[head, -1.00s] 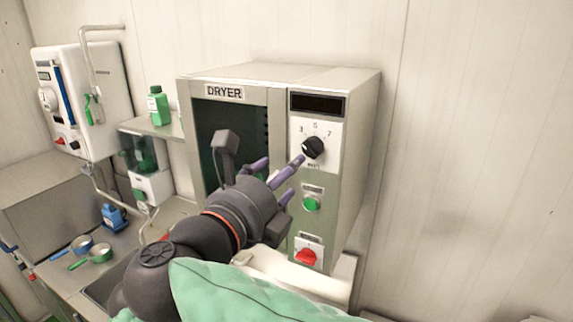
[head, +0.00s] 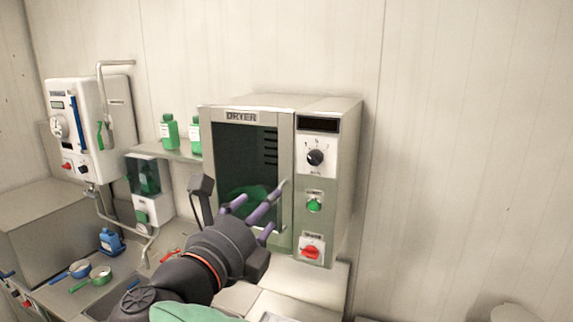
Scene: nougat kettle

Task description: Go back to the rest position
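My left gripper (head: 228,195) is dark grey with purple finger ends. It is in front of the dryer (head: 345,185), over the lower part of its dark window (head: 240,145). Its fingers are spread and hold nothing visible. The fingers are left of the black dial (head: 316,157), the green button (head: 314,205) and the red switch (head: 310,252), clear of all three in the picture. Whether a fingertip touches the dryer front cannot be told. A green shape shows behind the window, partly hidden by the hand. My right gripper is not in view.
Left of the dryer, green bottles (head: 169,132) stand on a shelf (head: 181,154) beside a dispenser (head: 146,180). A white wall unit (head: 82,145) has a pipe. A blue bottle (head: 110,241) and small pans (head: 101,275) are on the counter. The right wall is bare.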

